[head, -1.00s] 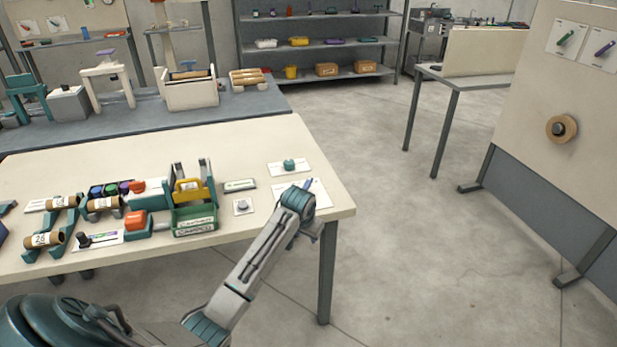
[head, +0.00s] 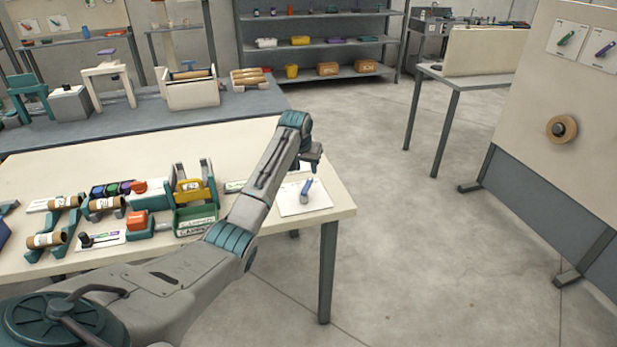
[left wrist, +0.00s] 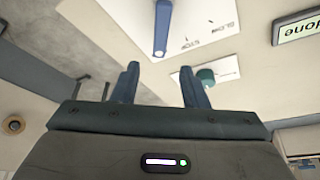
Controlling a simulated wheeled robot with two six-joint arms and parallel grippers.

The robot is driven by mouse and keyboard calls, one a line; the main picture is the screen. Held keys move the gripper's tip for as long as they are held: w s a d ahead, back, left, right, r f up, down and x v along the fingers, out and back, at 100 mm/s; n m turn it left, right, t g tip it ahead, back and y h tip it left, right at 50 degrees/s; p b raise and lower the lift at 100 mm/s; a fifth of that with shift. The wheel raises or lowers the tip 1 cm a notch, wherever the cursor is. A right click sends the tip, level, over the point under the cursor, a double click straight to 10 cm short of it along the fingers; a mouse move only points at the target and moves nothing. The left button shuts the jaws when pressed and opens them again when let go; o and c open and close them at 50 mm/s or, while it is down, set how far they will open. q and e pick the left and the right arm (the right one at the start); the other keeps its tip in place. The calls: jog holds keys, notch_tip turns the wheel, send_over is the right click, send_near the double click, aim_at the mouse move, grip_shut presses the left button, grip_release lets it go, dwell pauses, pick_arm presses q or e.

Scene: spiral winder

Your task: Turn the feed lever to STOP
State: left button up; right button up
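The feed lever has a blue handle (head: 306,189) and stands on a white card (head: 292,208) near the right end of the cream table. In the left wrist view the blue handle (left wrist: 162,28) is at top centre, pointing down the picture. Upside-down words, seemingly STOP and SLOW, are printed on the card (left wrist: 215,22) to its right. My left gripper (head: 313,157) is over the table just beyond the lever. In the left wrist view its two fingers (left wrist: 160,82) are apart with nothing between them, and the lever is beyond their tips, apart from them. My right gripper is not in view.
A teal knob (left wrist: 205,77) on a white plate is close to one fingertip; my arm hides it in the head view. A green tray (head: 194,220), a yellow-handled holder (head: 189,190) and several rolls stand to the left.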

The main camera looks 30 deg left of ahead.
aim_at(309, 181)
pick_arm(q)
jog(key=x, duration=0.7)
jog(key=shift+f+p, duration=0.15)
jog(key=shift+p, duration=0.2)
grip_shut()
